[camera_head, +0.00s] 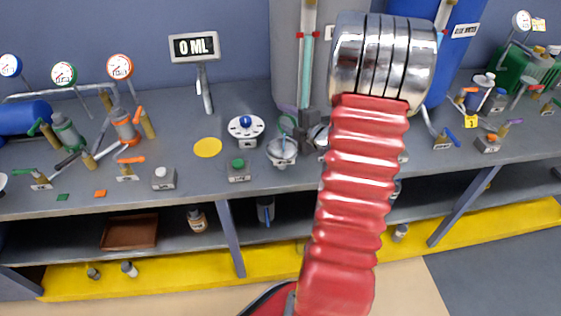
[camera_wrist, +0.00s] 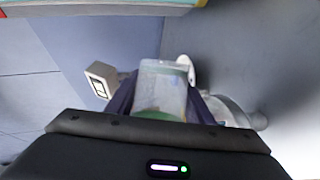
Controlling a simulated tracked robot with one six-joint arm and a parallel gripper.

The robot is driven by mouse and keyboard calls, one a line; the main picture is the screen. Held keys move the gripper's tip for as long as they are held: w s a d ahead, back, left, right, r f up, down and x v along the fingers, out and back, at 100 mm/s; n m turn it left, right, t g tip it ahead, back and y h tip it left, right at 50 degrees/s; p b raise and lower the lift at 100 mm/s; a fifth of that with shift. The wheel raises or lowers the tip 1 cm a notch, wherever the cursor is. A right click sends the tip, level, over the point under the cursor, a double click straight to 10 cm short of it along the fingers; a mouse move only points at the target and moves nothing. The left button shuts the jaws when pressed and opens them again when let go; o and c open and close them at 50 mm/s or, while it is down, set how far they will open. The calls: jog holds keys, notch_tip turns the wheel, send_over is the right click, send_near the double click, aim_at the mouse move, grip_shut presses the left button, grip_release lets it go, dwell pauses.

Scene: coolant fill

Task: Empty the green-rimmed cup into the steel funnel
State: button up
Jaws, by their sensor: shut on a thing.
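The green-rimmed cup (camera_wrist: 162,88) is translucent and sits between the dark fingers of my gripper (camera_wrist: 160,100) in the wrist view; a green band shows at its near end. My gripper (camera_head: 308,122) is shut on it. In the head view the cup (camera_head: 287,121) shows only in part, with a greenish rim, beside the dark fingers. The steel funnel (camera_head: 282,153) stands on the bench just below the cup in the picture. A silvery rounded shape that looks like the funnel (camera_wrist: 232,111) shows right of the cup in the wrist view. The cup's contents cannot be made out.
A display (camera_head: 195,47) reads 0 ML. A white dial with a blue knob (camera_head: 246,127) and a green-button box (camera_head: 238,171) stand left of the funnel. A yellow disc (camera_head: 207,147) lies on the bench. A tall grey tank (camera_head: 285,50) stands behind. My red arm hides the bench's middle.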

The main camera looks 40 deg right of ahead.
jog(key=shift+a+r, duration=0.15)
jog(key=shift+a, duration=0.05)
jog(key=shift+s+a+f+n+t+h+p, duration=0.15)
jog(key=shift+f+n+t+h+p, duration=0.35)
jog(key=shift+n, duration=0.4)
dwell(0.8)
jog(key=shift+r, duration=0.1)
jog(key=shift+r+m+g+y, duration=0.3)
jog(key=shift+r+m, duration=0.05)
jog(key=shift+m, duration=0.25)
jog(key=shift+d, duration=0.3)
jog(key=shift+w+d+f+m+g+y, duration=0.3)
jog(key=shift+d+m+y, duration=0.2)
jog(key=shift+m, duration=0.3)
jog(key=shift+f, duration=0.25)
